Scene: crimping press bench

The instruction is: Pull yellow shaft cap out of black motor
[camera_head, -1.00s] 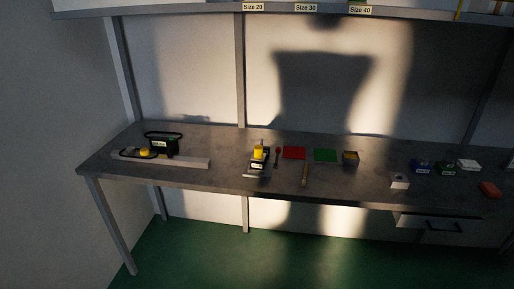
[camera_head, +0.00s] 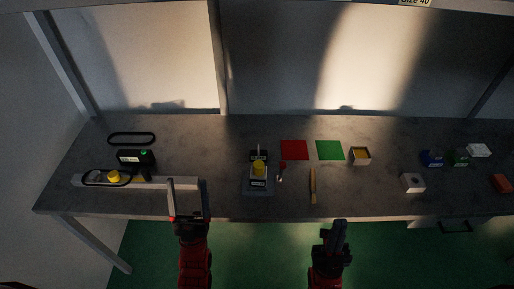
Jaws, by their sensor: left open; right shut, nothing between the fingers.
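A black motor (camera_head: 136,157) stands on the left part of the bench. A yellow round piece (camera_head: 113,176) sits just in front and left of it, with a black belt loop (camera_head: 94,183) around it; I cannot tell whether this is the shaft cap or how it joins the motor. Another yellow piece (camera_head: 259,167) sits on the small press (camera_head: 258,189) at mid-bench. My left gripper (camera_head: 187,187) is open and empty near the bench's front edge, right of the motor. My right gripper (camera_head: 338,224) is shut and empty, in front of the bench.
A pale rail (camera_head: 160,182) lies along the front left, its right end by my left gripper. A second belt (camera_head: 131,138) lies behind the motor. Red (camera_head: 294,150) and green (camera_head: 330,150) mats, a brown-handled tool (camera_head: 313,186) and several small boxes are farther right.

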